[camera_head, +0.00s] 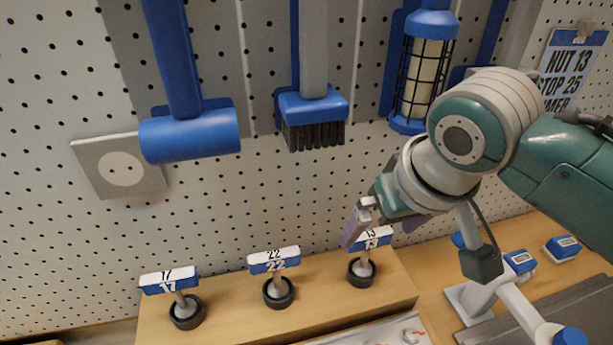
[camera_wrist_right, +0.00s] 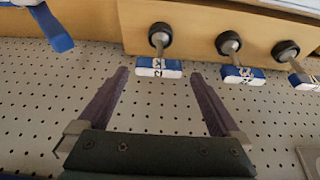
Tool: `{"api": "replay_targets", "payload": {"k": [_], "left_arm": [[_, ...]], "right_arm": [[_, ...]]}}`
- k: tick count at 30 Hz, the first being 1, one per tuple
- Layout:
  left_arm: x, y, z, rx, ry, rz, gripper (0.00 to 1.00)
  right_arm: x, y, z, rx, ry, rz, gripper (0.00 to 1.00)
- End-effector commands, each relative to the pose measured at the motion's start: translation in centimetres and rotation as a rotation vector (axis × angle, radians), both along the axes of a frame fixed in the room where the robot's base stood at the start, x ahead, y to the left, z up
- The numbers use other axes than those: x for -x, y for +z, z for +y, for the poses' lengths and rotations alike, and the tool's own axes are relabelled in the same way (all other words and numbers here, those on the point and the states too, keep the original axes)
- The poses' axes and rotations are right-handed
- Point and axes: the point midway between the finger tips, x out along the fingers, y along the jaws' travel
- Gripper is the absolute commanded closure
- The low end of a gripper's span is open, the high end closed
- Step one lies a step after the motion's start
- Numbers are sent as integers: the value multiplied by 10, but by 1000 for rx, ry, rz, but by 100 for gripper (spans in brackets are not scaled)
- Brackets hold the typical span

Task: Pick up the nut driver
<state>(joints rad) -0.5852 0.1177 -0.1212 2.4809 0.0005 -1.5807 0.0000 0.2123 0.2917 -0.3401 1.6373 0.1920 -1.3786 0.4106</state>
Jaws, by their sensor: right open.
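Three nut drivers with white-and-blue labelled handles stand in black round collars on a wooden block. The one marked 17 (camera_head: 169,280) is at the left, the one marked 22 (camera_head: 274,260) in the middle, and the one marked 13 (camera_head: 378,238) at the right. My right gripper (camera_head: 385,228) is open, with its purple fingers at the 13 driver and partly covering its handle. In the right wrist view the 13 driver's handle (camera_wrist_right: 158,68) lies between the open fingertips (camera_wrist_right: 160,76), apart from both. My left gripper is out of view.
A pegboard wall behind holds a blue mallet (camera_head: 190,135), a brush (camera_head: 312,112) and a caged lamp (camera_head: 421,85). A clipboard (camera_head: 572,65) reads NUT 13, STOP 25. The wooden block (camera_head: 225,310) stands near the wall. Blue-and-white items (camera_head: 562,249) lie at the right.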

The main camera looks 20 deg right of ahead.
Motion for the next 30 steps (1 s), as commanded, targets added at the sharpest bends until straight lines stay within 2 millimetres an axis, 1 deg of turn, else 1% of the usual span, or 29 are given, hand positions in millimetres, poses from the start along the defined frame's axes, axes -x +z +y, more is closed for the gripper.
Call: {"api": "replay_targets", "payload": {"k": [5, 11, 12, 15, 24, 30], "left_arm": [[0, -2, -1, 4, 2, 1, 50], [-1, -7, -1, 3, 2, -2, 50], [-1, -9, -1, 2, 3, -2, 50], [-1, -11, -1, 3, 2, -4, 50], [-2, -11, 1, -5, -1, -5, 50], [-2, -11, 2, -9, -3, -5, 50]], "right_arm": [[-7, -10, -1, 0, 1, -1, 0], [-22, -32, -3, -1, 0, 0, 0], [-23, -38, -3, -1, 1, 2, 0], [-27, -46, -4, 1, 2, -1, 0], [-28, -48, -4, 0, 2, -2, 0], [-28, -48, -4, 1, 2, -1, 22]]}}
